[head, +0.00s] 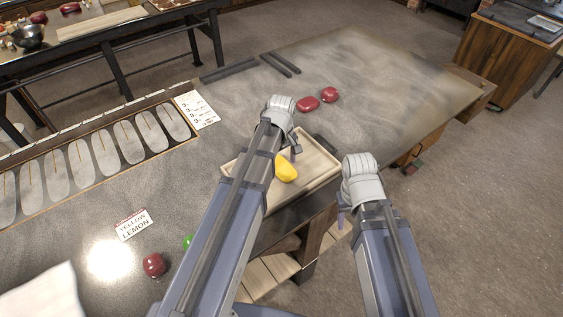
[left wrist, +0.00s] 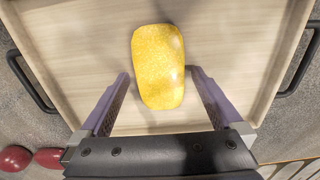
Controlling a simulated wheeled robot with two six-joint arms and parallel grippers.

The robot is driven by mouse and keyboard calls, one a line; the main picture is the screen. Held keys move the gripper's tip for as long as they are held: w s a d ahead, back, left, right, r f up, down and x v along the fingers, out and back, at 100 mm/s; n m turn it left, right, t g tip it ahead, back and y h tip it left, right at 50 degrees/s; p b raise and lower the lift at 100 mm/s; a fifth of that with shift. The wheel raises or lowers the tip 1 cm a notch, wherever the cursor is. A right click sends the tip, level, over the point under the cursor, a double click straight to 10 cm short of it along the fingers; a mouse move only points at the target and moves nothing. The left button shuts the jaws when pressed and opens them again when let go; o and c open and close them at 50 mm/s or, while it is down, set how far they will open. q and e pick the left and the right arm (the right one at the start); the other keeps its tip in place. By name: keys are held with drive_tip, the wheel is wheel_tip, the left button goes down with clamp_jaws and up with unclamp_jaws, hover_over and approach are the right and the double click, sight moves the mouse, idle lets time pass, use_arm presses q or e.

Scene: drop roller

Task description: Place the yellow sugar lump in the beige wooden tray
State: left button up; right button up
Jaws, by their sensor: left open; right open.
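The yellow sugar lump (head: 286,169) is in the beige wooden tray (head: 318,167), seen in the head view. In the left wrist view the yellow lump (left wrist: 158,66) shows over the pale floor of the tray (left wrist: 70,60). My left gripper (head: 295,148) is over the tray, its fingers (left wrist: 158,100) open on either side of the lump's near end, with gaps between fingers and lump. I cannot tell whether the lump rests on the tray floor. My right gripper (head: 342,212) is open and empty, right of the tray, beyond the table edge.
Two red lumps (head: 308,104) lie behind the tray. Another red lump (head: 153,265) and a partly hidden green one (head: 187,241) lie at the front left, near a "YELLOW LEMON" card (head: 133,224). The back right of the table is clear.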

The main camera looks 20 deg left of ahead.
sight(281, 167)
use_arm(q)
wheel_tip(281, 167, up, 12)
drive_tip(key=p, duration=1.2)
drive_tip(key=s+d+m+y, duration=0.1)
drive_tip(key=s+d+m, duration=1)
drive_tip(key=s+m, duration=0.3)
drive_tip(key=shift+s+d, duration=0.4)
drive_tip(key=shift+s, duration=0.3)
wheel_tip(281, 167, down, 11)
drive_tip(key=b, duration=1.1)
drive_tip(key=shift+r, duration=0.15)
